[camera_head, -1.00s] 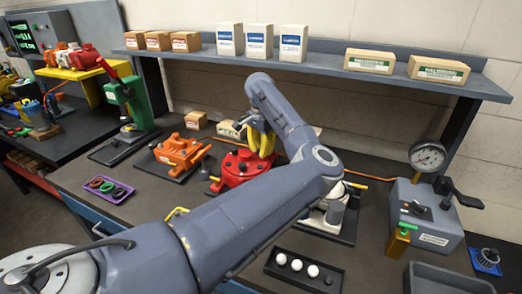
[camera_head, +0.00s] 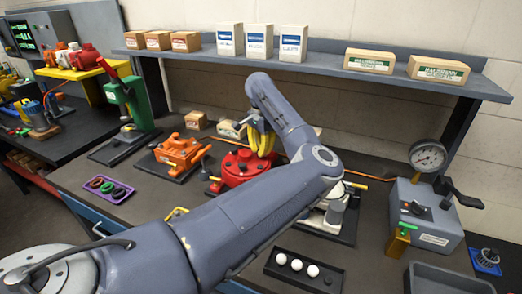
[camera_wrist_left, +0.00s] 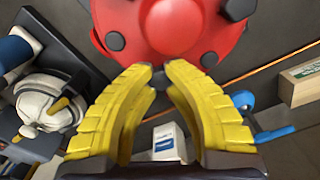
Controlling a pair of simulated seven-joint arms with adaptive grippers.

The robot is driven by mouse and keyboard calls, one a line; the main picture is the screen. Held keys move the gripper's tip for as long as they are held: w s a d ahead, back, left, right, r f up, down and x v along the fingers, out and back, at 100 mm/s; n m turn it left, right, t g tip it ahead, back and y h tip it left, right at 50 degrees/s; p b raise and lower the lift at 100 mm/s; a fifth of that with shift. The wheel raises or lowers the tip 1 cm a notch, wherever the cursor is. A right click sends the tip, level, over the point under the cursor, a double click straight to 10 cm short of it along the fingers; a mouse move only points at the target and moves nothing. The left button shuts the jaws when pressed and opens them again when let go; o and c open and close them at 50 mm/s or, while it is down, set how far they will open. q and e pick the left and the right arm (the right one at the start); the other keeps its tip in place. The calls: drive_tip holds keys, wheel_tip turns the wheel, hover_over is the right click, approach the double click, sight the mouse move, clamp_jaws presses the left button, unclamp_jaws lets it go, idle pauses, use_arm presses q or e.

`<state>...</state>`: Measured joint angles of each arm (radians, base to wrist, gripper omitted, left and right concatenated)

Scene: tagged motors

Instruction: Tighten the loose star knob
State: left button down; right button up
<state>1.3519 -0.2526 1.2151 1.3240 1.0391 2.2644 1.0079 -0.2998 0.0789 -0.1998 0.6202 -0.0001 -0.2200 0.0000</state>
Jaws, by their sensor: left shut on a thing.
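The red motor (camera_head: 243,167) stands on the bench near the middle in the head view. In the left wrist view its round red body (camera_wrist_left: 168,28) fills the top, with several dark knobs around its rim. My left gripper (camera_wrist_left: 159,78) has curved yellow fingers that converge on a small dark knob (camera_wrist_left: 158,75) at the near edge of the red body. They are shut on it and hide most of its shape. In the head view the yellow fingers reach down onto the red motor's top. My right gripper is not in view.
An orange motor (camera_head: 178,156) is left of the red one. A white motor (camera_head: 330,214) is to its right, partly behind my arm. A grey gauge box (camera_head: 425,212) stands at the right. A black tray with white balls (camera_head: 297,265) lies in front. A shelf (camera_head: 330,58) spans the back.

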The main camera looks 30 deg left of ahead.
use_arm(q)
drive_tip(key=shift+m, duration=0.3)
drive_tip(key=m, duration=0.4)
drive_tip(key=shift+m, duration=2.1)
drive_tip(key=shift+r, duration=0.1)
drive_tip(key=c, duration=1.2)
unclamp_jaws()
drive_tip(key=shift+o, duration=0.2)
wheel_tip(320, 180, up, 12)
